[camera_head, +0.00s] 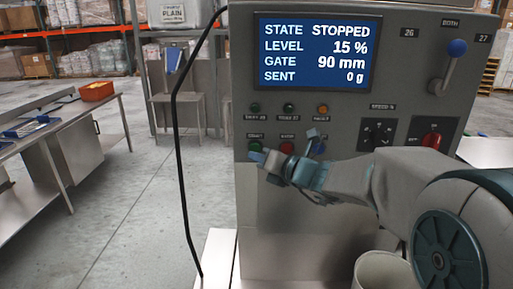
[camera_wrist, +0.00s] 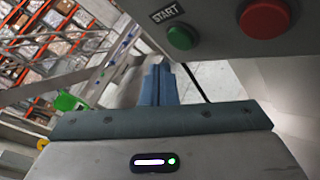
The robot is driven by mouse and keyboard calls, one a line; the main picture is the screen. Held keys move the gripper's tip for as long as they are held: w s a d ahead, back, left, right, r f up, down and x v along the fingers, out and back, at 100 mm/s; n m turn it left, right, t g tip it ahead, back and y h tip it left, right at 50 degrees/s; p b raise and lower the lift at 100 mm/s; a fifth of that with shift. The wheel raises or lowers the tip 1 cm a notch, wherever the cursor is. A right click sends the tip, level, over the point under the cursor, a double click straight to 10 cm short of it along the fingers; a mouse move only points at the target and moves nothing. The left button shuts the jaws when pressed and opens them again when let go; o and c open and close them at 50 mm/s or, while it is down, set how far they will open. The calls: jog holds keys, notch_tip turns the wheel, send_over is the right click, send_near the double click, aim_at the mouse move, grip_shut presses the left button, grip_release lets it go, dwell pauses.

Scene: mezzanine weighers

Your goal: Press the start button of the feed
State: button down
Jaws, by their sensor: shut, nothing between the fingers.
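The green start button (camera_wrist: 181,37) sits beside its START label (camera_wrist: 166,13) on the grey control panel. In the head view the start button (camera_head: 255,146) is small, at the left end of the lower button row, partly covered by my fingertips. My gripper (camera_head: 257,156) is shut and empty, its tips at or just below the button. In the wrist view my gripper (camera_wrist: 158,70) shows its blue fingers together, below and left of the button in the picture. I cannot tell whether they touch it. The screen (camera_head: 316,52) reads STATE STOPPED, LEVEL 15 %, GATE 90 mm, SENT 0 g.
A red button (camera_wrist: 264,17) is right of the green one. A black cable (camera_head: 176,130) hangs left of the panel. A steel table (camera_head: 75,125) stands left.

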aim_at(250, 149)
jog(key=shift+w, duration=0.75)
jog(key=shift+w, duration=0.1)
dwell(1.5)
jog(key=shift+w, duration=0.3)
jog(key=shift+w, duration=0.45)
dwell(0.6)
jog(key=shift+s, duration=0.85)
jog(key=shift+s, duration=0.1)
jog(key=s, duration=0.4)
jog(key=shift+s+b, duration=0.4)
